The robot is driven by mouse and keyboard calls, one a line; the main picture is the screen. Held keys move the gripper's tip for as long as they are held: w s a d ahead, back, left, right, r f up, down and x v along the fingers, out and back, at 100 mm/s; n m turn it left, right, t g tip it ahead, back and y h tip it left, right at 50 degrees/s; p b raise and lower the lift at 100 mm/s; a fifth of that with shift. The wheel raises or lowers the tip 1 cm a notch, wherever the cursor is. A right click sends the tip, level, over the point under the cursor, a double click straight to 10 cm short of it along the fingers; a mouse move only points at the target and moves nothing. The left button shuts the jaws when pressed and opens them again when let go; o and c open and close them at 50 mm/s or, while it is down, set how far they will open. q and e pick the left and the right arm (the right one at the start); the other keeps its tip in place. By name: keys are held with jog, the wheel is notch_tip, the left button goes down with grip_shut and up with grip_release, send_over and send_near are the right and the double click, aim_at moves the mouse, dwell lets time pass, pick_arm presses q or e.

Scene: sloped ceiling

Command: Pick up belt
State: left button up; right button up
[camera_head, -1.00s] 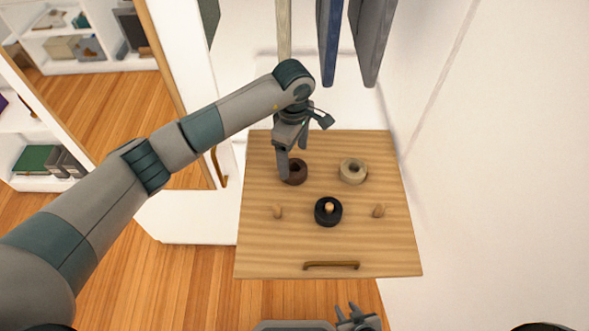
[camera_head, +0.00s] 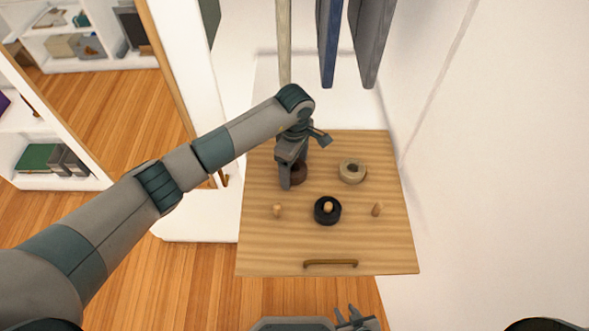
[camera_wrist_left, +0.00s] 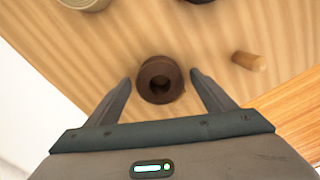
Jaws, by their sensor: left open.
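A brown rolled belt (camera_head: 299,176) lies on the wooden board at its upper left, partly hidden by my left gripper (camera_head: 291,181) in the head view. In the left wrist view the brown roll (camera_wrist_left: 148,84) sits between the two spread fingers of my left gripper (camera_wrist_left: 160,77), with a gap on each side. A beige roll (camera_head: 352,172) is to its right. A black roll (camera_head: 327,211) sits lower, around a peg. My right gripper (camera_head: 356,317) shows at the bottom edge, away from the rolls; its opening is unclear.
The wooden board (camera_head: 330,246) has a bare peg (camera_head: 277,210) at left, another (camera_head: 377,209) at right and a handle (camera_head: 330,263) at the front. Hanging garments (camera_head: 330,40) are above it. A white wall (camera_head: 500,180) stands to the right.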

dwell(0.3)
pick_arm(q)
jog(key=c, duration=1.2)
jog(key=shift+r, duration=0.1)
